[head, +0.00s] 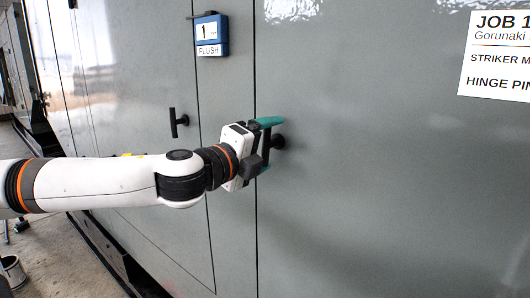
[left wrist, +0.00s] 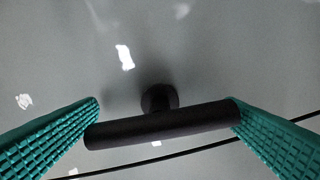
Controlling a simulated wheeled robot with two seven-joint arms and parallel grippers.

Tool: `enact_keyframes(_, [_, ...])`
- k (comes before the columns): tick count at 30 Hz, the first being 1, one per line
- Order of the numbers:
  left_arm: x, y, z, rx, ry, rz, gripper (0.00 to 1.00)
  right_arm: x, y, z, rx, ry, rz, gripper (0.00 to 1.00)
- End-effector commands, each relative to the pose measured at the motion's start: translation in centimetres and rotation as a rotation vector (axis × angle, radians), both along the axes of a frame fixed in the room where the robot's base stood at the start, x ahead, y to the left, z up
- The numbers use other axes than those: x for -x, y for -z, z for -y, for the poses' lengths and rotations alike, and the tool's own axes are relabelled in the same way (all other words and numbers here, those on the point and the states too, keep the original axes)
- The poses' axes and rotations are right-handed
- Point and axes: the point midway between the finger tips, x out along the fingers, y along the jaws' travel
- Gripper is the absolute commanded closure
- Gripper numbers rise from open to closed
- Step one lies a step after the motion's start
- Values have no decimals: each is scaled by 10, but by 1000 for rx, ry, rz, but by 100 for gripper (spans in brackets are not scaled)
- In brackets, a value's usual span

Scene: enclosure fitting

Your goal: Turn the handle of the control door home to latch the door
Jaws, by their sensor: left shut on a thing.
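The black bar handle (left wrist: 160,124) stands on a short round stem (head: 279,142) on the grey door panel (head: 370,190), just right of a vertical seam. My left gripper (head: 267,145) is shut on the handle, with a teal finger at each end of the bar. In the left wrist view the bar lies nearly level, slightly higher at its right end, between the fingertips. In the head view the bar is partly hidden by the gripper. My right gripper is not in view.
A second black handle (head: 174,122) is on the panel to the left. A blue box marked "1 FLUSH" (head: 211,35) hangs above my gripper. A white job sheet (head: 497,55) is at the upper right. A bucket (head: 13,273) stands on the floor at lower left.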

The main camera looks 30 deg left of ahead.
Motion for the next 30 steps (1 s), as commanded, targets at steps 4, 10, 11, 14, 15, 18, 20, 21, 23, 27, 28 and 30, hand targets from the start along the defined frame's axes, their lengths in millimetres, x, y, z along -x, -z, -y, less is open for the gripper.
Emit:
enact_keyframes(4, [0,2,0,62,1,-7,34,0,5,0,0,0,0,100])
enact_keyframes(10, [0,1,0,105,2,-10,34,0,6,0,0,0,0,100])
enact_keyframes(11, [0,1,0,108,2,-10,34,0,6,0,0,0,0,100])
enact_keyframes(14, [0,1,0,115,1,-11,33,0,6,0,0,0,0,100])
enact_keyframes(15, [0,1,0,117,1,-12,33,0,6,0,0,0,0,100])
enact_keyframes(18, [0,1,0,118,0,-11,33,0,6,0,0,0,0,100])
enact_keyframes(20, [0,1,0,119,0,-11,33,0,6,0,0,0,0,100])
enact_keyframes(21, [0,1,0,119,0,-11,33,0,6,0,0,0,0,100])
enact_keyframes(23, [0,1,0,119,0,-11,33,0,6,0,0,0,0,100])
enact_keyframes(27, [0,1,0,118,0,-11,0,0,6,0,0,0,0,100])
enact_keyframes(28, [0,1,0,118,0,-11,0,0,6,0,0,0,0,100])
enact_keyframes(30, [0,0,0,117,1,-10,0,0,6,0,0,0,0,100])
